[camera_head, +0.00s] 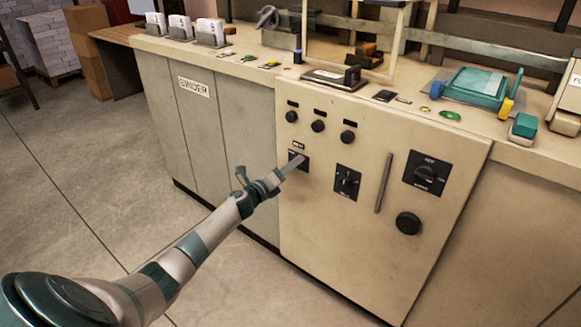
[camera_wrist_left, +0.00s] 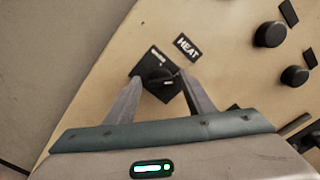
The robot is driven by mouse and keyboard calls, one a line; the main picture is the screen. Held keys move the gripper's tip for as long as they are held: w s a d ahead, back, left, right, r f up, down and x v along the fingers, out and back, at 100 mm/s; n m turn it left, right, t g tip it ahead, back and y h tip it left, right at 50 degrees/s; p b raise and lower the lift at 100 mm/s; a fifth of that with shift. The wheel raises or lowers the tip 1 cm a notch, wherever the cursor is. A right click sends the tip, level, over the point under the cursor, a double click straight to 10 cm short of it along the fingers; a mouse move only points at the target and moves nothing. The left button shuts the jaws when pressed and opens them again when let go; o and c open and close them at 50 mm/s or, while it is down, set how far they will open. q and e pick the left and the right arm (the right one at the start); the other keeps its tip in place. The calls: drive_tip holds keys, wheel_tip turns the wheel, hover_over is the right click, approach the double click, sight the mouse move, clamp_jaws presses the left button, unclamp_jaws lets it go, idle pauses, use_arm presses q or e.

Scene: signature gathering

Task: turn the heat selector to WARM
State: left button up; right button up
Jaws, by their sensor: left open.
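The heat selector is a black knob on a black square plate, set in the cream front panel of the binder machine. In the left wrist view the heat selector (camera_wrist_left: 160,80) lies between my fingertips, beside a black label reading HEAT (camera_wrist_left: 187,46). In the head view its plate (camera_head: 303,160) is partly hidden behind my fingers. My left gripper (camera_head: 290,166) reaches the panel from the left. In the wrist view its two fingers (camera_wrist_left: 161,88) are apart, one on each side of the knob; I cannot tell whether they touch it. The setting it points to is too small to read.
Close by on the panel are a second black dial (camera_head: 347,182), a vertical handle (camera_head: 384,183), a larger dial (camera_head: 425,174) and a round black knob (camera_head: 408,223). Several small round knobs (camera_head: 318,126) sit above.

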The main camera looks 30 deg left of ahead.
use_arm(q)
drive_tip(key=c, duration=1)
use_arm(e)
drive_tip(key=shift+s+d+f, duration=0.1)
drive_tip(key=shift+s+f, duration=0.1)
use_arm(q)
drive_tip(key=shift+n, duration=0.5)
use_arm(e)
drive_tip(key=shift+s+f, duration=0.1)
drive_tip(key=shift+f, duration=0.1)
use_arm(q)
drive_tip(key=shift+f+n+p, duration=0.15)
drive_tip(key=shift+n+p, duration=2.1)
drive_tip(key=shift+n, duration=5.25)
use_arm(e)
wheel_tip(320, 180, down, 11)
drive_tip(key=s, duration=0.1)
drive_tip(key=shift+s+d+f, duration=0.2)
drive_tip(key=shift+s+d, duration=0.2)
drive_tip(key=shift+d, duration=0.05)
drive_tip(key=shift+s+f, duration=0.1)
